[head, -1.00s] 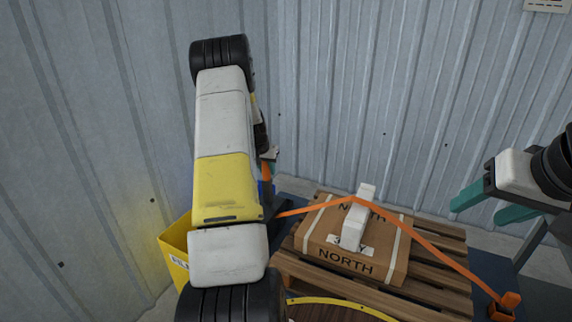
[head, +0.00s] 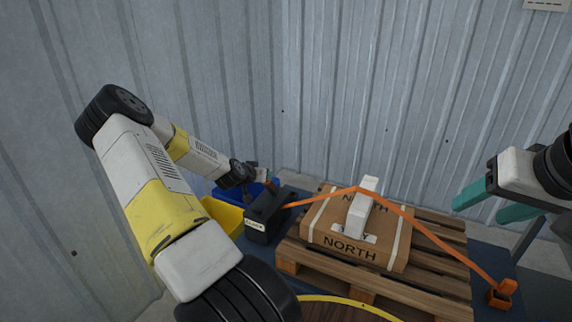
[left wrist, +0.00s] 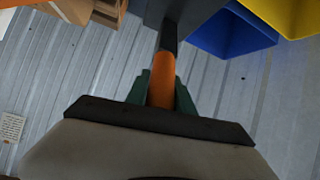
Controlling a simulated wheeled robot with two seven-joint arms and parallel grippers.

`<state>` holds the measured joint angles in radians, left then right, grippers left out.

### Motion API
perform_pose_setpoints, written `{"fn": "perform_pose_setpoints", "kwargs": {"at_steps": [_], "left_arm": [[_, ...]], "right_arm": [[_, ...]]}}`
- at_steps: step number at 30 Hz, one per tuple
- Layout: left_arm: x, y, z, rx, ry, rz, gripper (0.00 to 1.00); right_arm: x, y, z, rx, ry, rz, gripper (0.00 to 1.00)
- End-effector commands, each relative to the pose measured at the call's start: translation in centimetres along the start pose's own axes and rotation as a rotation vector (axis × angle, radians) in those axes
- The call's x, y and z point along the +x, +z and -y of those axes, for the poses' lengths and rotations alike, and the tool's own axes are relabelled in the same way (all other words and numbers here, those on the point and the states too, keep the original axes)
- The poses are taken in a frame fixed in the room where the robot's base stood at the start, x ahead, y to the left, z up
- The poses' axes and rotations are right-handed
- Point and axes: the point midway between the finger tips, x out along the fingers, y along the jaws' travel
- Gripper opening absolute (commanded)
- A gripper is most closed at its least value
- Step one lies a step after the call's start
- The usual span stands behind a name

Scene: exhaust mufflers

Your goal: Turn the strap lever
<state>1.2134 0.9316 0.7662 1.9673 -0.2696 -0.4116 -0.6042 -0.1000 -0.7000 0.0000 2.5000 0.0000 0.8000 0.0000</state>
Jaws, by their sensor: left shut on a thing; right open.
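The strap lever (left wrist: 163,82) is an orange grip on a dark shaft, seen close up in the left wrist view. My left gripper (left wrist: 160,98) is shut on it, with a green finger on each side. In the head view the left gripper (head: 264,177) is small, above the dark strap box (head: 264,216) that has a label on its front. The orange strap (head: 418,224) runs from this box over the carton to an orange anchor (head: 502,295) at the right. My right gripper (head: 488,204) is open and empty, with its green fingers apart.
A carton (head: 335,246) marked NORTH, with a white piece (head: 360,210) on top under the strap, sits on a wooden pallet (head: 425,296). A yellow bin (head: 222,213) and a blue bin (head: 228,190) stand left of the strap box. Corrugated walls (head: 400,90) close off the back and left.

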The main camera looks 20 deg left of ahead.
Motion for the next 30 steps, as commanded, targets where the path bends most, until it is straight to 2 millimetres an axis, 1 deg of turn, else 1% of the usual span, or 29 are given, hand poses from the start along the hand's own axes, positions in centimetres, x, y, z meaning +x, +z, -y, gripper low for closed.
{"fn": "perform_pose_setpoints", "kwargs": {"at_steps": [1, 3, 12, 29, 30], "left_arm": [[-0.2, 0.7, 0.2, -0.009, 0.004, -0.022, 0.0], [-0.4, 1.1, 0.3, -0.011, 0.01, -0.058, 0.0], [-0.9, 2.5, 0.6, -0.017, 0.032, -0.172, 0.0], [-1.0, 3.0, 0.7, -0.016, 0.037, -0.197, 0.0], [-1.0, 3.0, 0.7, -0.017, 0.037, -0.197, 0.33]], "right_arm": [[0.0, 0.0, 0.0, 0.0, 0.0, 0.0, 0.58], [0.0, 0.0, 0.0, 0.0, 0.0, 0.0, 0.58], [0.0, 0.0, 0.0, 0.0, 0.0, 0.0, 0.58], [0.0, 0.0, 0.0, 0.0, 0.0, 0.0, 0.58], [0.0, 0.0, 0.0, 0.0, 0.0, 0.0, 0.58]]}}
